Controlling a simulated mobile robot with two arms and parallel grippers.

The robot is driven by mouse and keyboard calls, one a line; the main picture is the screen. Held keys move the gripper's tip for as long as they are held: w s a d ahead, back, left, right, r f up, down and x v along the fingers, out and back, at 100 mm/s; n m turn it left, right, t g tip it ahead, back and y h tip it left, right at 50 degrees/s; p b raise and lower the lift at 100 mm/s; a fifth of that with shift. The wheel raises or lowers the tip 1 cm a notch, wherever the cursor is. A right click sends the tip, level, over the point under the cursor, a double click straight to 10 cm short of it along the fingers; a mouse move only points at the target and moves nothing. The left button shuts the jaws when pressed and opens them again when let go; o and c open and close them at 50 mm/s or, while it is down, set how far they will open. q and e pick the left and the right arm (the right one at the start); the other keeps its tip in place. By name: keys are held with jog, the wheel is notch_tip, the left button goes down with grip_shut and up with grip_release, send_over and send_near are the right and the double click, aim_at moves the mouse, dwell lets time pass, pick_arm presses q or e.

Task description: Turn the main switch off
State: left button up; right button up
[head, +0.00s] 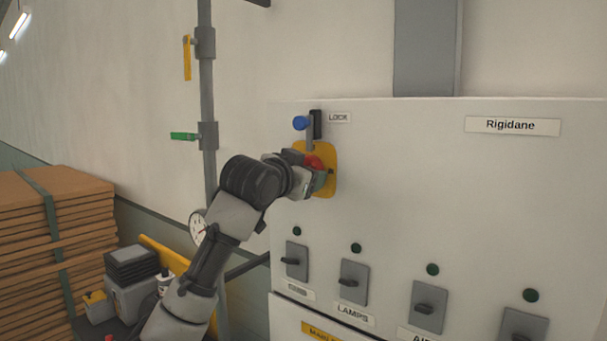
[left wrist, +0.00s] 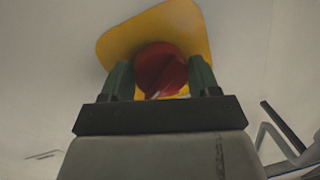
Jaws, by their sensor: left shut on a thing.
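The main switch is a red rotary knob (head: 314,161) on a yellow plate (head: 329,166) on the front of the light grey cabinet. My left gripper (head: 318,176) is at the knob, and its arm hides part of the plate. In the left wrist view the red knob (left wrist: 161,70) sits between the two green fingers of my left gripper (left wrist: 161,80), which are shut on it. The yellow plate (left wrist: 120,42) shows behind. A white mark is visible on the knob's lower edge. My right gripper is not in view.
Above the plate are a blue-ended part (head: 300,123) and a "LOCK" label (head: 339,118). Several lever switches, including one labelled LAMPS (head: 353,282), line the lower cabinet. A grey pipe (head: 207,90) with valves runs left of the cabinet. Stacked brown boards (head: 55,220) stand at far left.

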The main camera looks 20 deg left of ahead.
pick_arm(q)
jog(key=n, duration=0.4)
jog(key=shift+r+g+h, duration=0.1)
jog(key=shift+g+h, duration=0.2)
jog(key=shift+g, duration=0.1)
jog(key=shift+r+n+h, duration=0.1)
jog(key=shift+n+h, duration=0.4)
jog(key=shift+n, duration=1.8)
jog(key=o, duration=0.9)
jog(key=shift+s, duration=0.1)
jog(key=b+v, duration=0.5)
jog(key=v, duration=0.5)
jog(key=shift+s+a+r+b, duration=0.2)
jog(key=shift+s+b, duration=0.05)
jog(key=shift+b, duration=0.15)
